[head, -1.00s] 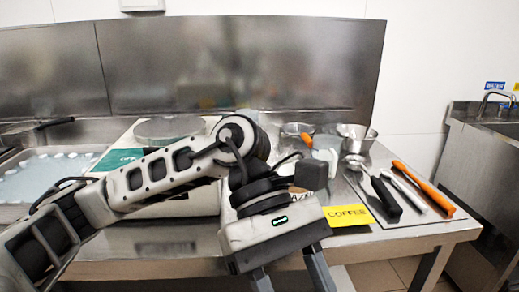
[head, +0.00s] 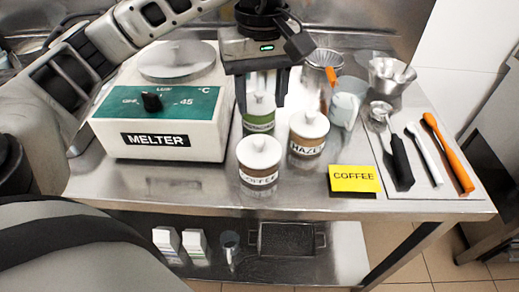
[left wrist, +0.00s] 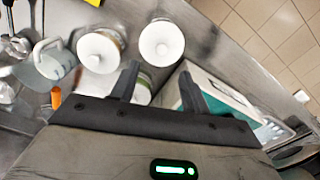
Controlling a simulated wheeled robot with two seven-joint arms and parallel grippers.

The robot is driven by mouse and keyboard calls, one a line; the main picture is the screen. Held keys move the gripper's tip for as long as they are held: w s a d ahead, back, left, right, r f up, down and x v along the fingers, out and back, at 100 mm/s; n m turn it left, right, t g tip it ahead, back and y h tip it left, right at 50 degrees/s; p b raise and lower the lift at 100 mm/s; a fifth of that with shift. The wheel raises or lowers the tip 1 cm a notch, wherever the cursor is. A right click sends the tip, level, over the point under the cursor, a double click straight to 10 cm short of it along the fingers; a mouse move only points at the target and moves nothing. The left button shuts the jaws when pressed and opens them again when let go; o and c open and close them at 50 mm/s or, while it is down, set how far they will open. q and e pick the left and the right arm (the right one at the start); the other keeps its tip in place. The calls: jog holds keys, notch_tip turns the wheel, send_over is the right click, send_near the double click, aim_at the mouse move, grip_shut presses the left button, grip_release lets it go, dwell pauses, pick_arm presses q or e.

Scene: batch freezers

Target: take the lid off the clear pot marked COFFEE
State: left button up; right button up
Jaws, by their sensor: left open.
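The clear pot marked COFFEE (head: 258,178) stands upright on the steel bench, brown inside, with its white knobbed lid (head: 259,151) on. That lid also shows in the left wrist view (left wrist: 161,43). My left gripper (head: 262,98) is open and points down behind the COFFEE pot, around or just behind a green-filled pot (head: 258,122); I cannot tell which. In the left wrist view my left gripper (left wrist: 158,80) has nothing gripped between its fingers, and the COFFEE lid lies beyond the fingertips. My right gripper is not in view.
A pot marked HAZEL (head: 308,146) stands right of the COFFEE pot. The MELTER box (head: 160,120) is on the left. A yellow COFFEE card (head: 354,179), a white jug (head: 345,108) and several utensils are on the right. Bare steel lies in front of the COFFEE pot.

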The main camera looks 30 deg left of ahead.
aim_at(259, 141)
pick_arm(q)
jog(key=f, duration=0.4)
jog(key=f+p, duration=0.1)
jog(key=f, duration=0.3)
jog(key=shift+s+f, duration=0.2)
jog(key=shift+f, duration=0.15)
grip_shut()
